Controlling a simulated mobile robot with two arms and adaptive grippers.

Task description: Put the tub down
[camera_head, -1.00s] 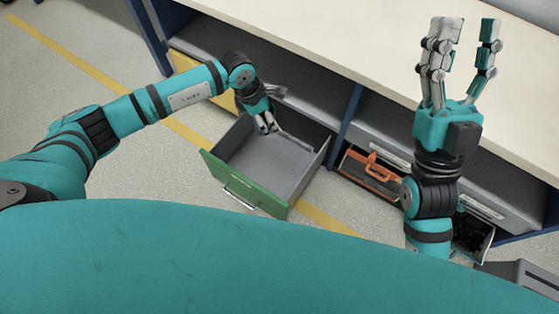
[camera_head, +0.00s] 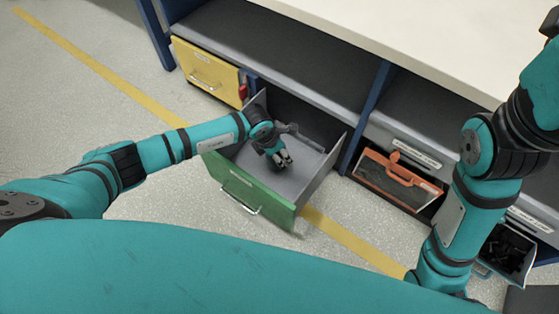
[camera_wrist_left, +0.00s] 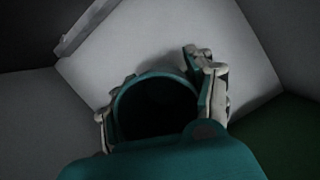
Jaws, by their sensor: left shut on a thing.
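My left gripper (camera_head: 281,158) is inside the outline of the open green-fronted drawer (camera_head: 248,193), over its grey floor. The tub is mostly hidden by the hand in the head view. I cannot tell whether it touches the drawer floor. The pale drawer floor also shows behind it in the left wrist view (camera_wrist_left: 165,35). My right gripper is out of view; only its arm shows at the right.
A closed yellow drawer (camera_head: 206,72) is at the upper left. An orange-fronted drawer (camera_head: 390,180) and a drawer with black items (camera_head: 508,256) stand open to the right. A pale worktop (camera_head: 430,40) lies above. The floor at the left is clear.

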